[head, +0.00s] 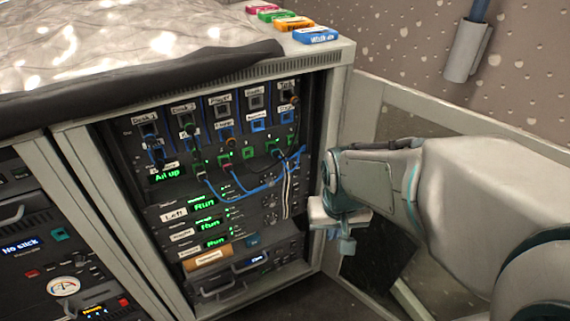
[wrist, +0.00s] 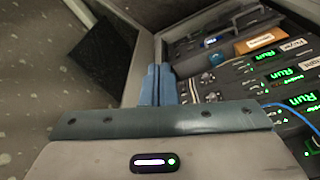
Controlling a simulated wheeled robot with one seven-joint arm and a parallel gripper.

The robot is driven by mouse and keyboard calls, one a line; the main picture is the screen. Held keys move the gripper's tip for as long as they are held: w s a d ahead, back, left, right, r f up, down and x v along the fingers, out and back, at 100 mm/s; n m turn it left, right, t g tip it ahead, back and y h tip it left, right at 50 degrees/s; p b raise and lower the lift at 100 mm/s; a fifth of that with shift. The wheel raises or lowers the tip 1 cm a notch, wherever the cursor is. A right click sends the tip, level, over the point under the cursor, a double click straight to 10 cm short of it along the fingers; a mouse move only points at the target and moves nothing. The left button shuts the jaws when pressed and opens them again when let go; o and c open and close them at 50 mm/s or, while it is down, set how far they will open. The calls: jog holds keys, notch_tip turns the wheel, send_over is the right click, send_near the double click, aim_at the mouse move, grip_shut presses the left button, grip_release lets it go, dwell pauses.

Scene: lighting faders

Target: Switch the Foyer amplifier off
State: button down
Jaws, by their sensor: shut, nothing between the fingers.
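The Foyer amplifier (head: 225,242) is the lowest of three stacked amplifiers in the open rack, and its green display reads Run. In the wrist view the Foyer amplifier (wrist: 240,70) lies at the upper right, with its display lit and a small round control near its end. My gripper (head: 346,246) is at the right of the rack, outside its side frame and apart from the amplifiers. In the wrist view my gripper's blue fingers (wrist: 158,74) are together and empty, beside the rack's edge.
The Left (head: 205,205) and Right (head: 208,225) amplifiers above also read Run. Blue cables (head: 245,188) hang across the rack front. Another rack (head: 60,250) stands at left. A dark panel (wrist: 103,52) is beyond my fingers.

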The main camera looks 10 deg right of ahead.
jog(key=w+d+f+m+t+y+p, duration=0.2)
jog(key=w+f+m+t, duration=0.5)
jog(key=w+f+m, duration=0.6)
notch_tip(320, 180, down, 4)
jog(key=shift+w+f+y+p, duration=0.15)
jog(key=shift+w+y+p, duration=0.2)
jog(key=shift+y+p, duration=0.35)
jog(key=shift+d+f, duration=0.1)
jog(key=b, duration=1)
send_near(296, 213)
jog(key=s+f+x, duration=0.1)
jog(key=x, duration=0.4)
jog(key=shift+w+r, duration=0.1)
jog(key=shift+w, duration=0.8)
jog(key=shift+a, duration=0.25)
